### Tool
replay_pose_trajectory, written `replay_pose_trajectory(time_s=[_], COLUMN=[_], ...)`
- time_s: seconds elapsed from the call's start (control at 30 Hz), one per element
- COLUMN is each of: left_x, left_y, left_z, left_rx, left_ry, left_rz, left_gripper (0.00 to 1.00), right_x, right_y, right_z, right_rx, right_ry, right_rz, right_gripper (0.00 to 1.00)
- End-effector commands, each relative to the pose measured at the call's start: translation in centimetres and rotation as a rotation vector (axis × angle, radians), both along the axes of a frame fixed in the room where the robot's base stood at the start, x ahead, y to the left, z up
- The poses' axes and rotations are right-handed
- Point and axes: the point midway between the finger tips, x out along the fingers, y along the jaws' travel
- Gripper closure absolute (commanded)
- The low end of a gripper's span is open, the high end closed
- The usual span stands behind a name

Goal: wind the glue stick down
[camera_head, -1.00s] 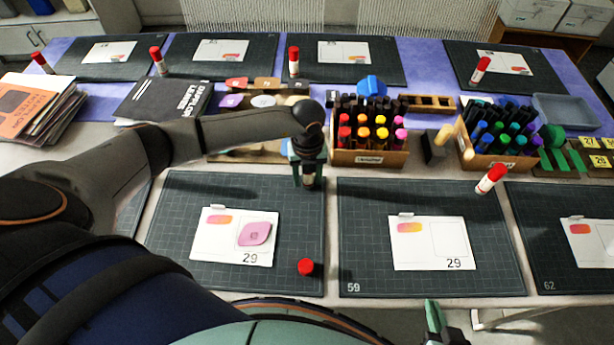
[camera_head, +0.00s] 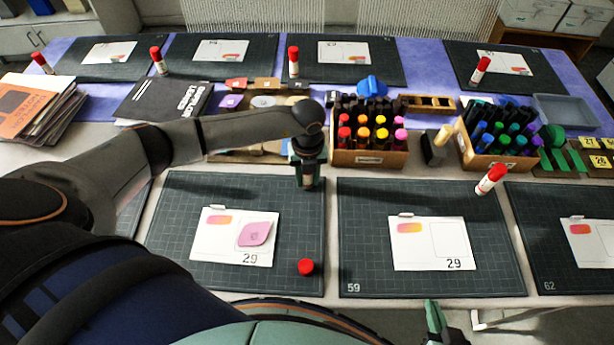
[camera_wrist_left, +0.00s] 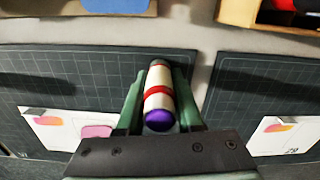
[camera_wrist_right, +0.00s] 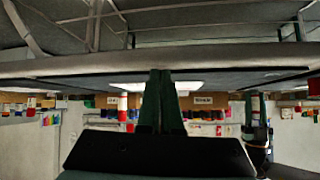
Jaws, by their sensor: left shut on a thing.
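The glue stick (camera_wrist_left: 158,92) is a white tube with a red band and a purple end facing the camera in the left wrist view. My left gripper (camera_wrist_left: 157,85) is shut on it, with one green finger on each side. In the head view, my left gripper (camera_head: 307,178) points down at the top right corner of the near left mat, mostly hiding the stick. A loose red cap (camera_head: 306,267) sits on that mat's lower right. My right gripper (camera_wrist_right: 160,88) is shut and empty, its fingers together; in the head view (camera_head: 434,312) it is below the table's front edge.
A card (camera_head: 215,247) with a pink piece lies on the near left mat (camera_head: 185,200). A wooden box (camera_head: 370,157) of capped markers stands just right of my left gripper. Another capped glue stick (camera_head: 491,179) stands by the middle mat (camera_head: 360,255). The middle mat's front is clear.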

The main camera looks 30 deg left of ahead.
Motion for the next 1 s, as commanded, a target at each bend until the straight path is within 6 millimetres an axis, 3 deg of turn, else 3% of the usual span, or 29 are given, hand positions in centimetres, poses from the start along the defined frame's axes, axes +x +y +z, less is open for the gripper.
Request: replay_pose_trajectory(time_s=[0.03, 0.17, 1.0], left_x=[-0.1, -0.1, -0.1], left_y=[0.0, 0.0, -0.1], left_z=[-0.3, -0.1, -0.2], left_rx=[0.001, 0.0, -0.001], left_ry=[0.002, 0.003, 0.005], left_rz=[0.0, 0.038, 0.766], left_gripper=[1.0, 1.0, 1.0], right_x=[-0.1, -0.1, -0.1], right_y=[0.1, 0.1, 0.2], right_z=[-0.7, -0.4, 0.7], right_rx=[-0.001, -0.001, -0.011], right_ry=[0.012, 0.013, 0.059], right_rz=[0.0, 0.0, 0.002], right_gripper=[1.0, 1.0, 1.0])
